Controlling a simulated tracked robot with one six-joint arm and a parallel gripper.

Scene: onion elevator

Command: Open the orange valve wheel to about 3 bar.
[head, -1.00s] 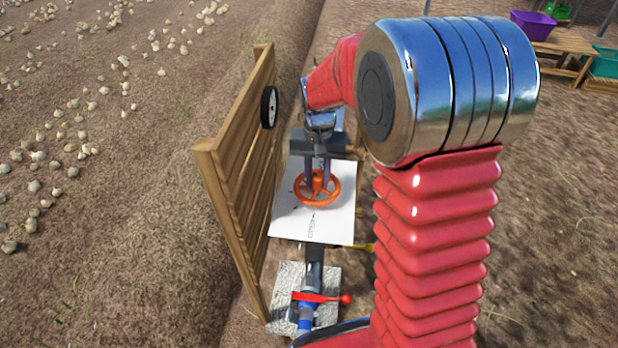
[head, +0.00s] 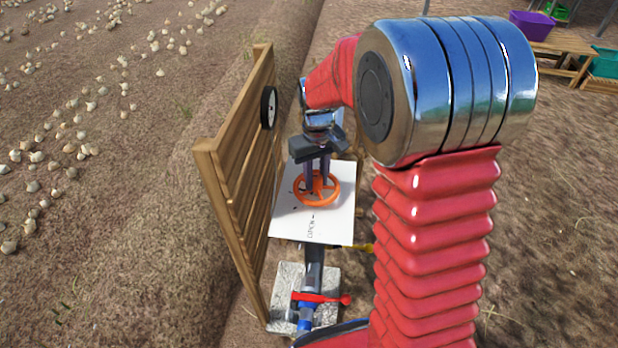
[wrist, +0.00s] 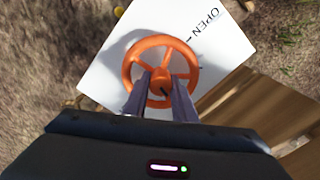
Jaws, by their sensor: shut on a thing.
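The orange valve wheel (head: 334,187) sits over a white plate (head: 338,228) marked OPEN with an arrow. In the wrist view the wheel (wrist: 133,58) shows its rim, spokes and hub, and the plate (wrist: 108,75) lies behind it. My gripper (head: 317,181) reaches down onto the wheel from above. In the wrist view its two fingers (wrist: 160,86) are at the hub, one on each side, shut on the wheel. A round gauge (head: 268,107) is on the wooden fence; its face is turned away and I cannot read it.
A wooden fence (head: 236,160) stands close to the left of the wheel. A red lever handle (head: 322,298) is on the pipe in front, above a pale slab (head: 287,290). A wooden table with a purple crate (head: 533,25) stands at the back right.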

